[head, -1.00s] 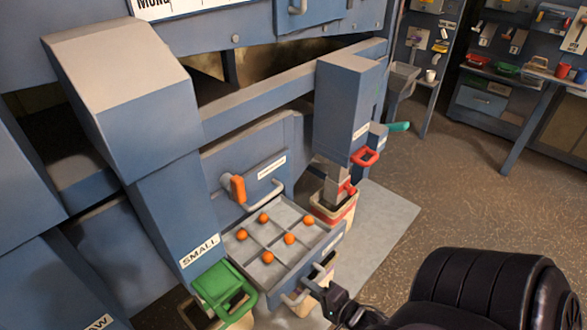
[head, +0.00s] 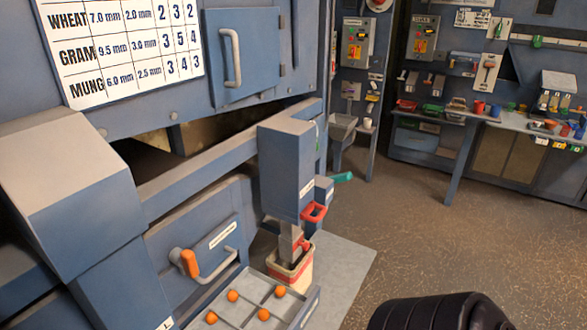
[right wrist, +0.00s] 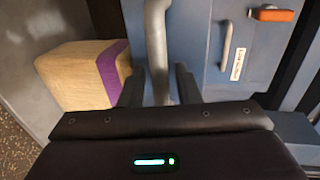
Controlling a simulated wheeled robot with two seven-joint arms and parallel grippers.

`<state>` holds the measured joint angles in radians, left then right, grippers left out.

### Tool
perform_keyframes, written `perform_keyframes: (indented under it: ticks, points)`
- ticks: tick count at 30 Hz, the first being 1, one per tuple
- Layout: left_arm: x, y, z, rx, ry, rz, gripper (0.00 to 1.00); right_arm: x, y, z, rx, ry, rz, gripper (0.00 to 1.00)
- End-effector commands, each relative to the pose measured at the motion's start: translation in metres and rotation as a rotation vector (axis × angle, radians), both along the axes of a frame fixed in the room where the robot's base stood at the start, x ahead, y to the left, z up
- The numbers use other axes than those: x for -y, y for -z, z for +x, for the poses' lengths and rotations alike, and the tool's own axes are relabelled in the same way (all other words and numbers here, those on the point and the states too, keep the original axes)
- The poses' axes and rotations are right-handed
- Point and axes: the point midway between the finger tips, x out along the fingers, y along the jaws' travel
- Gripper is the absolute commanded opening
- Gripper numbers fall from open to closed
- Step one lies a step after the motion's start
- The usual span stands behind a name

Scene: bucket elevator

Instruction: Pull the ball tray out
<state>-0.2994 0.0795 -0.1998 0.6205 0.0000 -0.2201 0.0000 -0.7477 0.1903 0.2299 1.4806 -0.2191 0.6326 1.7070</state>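The ball tray (head: 245,307) is a grey, divided tray with several orange balls (head: 233,296) in it. It sticks out below a blue panel at the bottom of the head view, and its front is cut off by the frame. In the right wrist view a thick grey handle bar (right wrist: 156,40) runs between the two dark fingers of my right gripper (right wrist: 160,86). The right gripper is outside the head view; only my black arm shows there. My left gripper is not in view.
A blue panel with an orange grip (head: 190,263) is above the tray. A pale bin (head: 291,267) stands right of the tray under a spout with a red handle (head: 314,212). The right wrist view shows a tan box with a purple stripe (right wrist: 80,75). Open floor (head: 420,240) lies right.

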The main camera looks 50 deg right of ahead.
Motion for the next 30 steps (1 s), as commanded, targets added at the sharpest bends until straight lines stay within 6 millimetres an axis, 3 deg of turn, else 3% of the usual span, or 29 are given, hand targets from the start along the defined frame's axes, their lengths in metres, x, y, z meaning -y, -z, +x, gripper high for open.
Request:
perform_keyframes:
  ticks: [10,21,30]
  points:
    - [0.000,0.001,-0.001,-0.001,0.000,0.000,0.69,0.001,-0.001,-0.003,0.000,0.002,-0.001,0.32]
    - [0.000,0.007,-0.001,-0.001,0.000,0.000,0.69,0.005,-0.011,-0.060,-0.002,0.002,-0.002,0.32]
    - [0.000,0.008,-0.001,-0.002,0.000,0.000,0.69,0.006,-0.016,-0.077,0.000,0.001,-0.001,0.32]
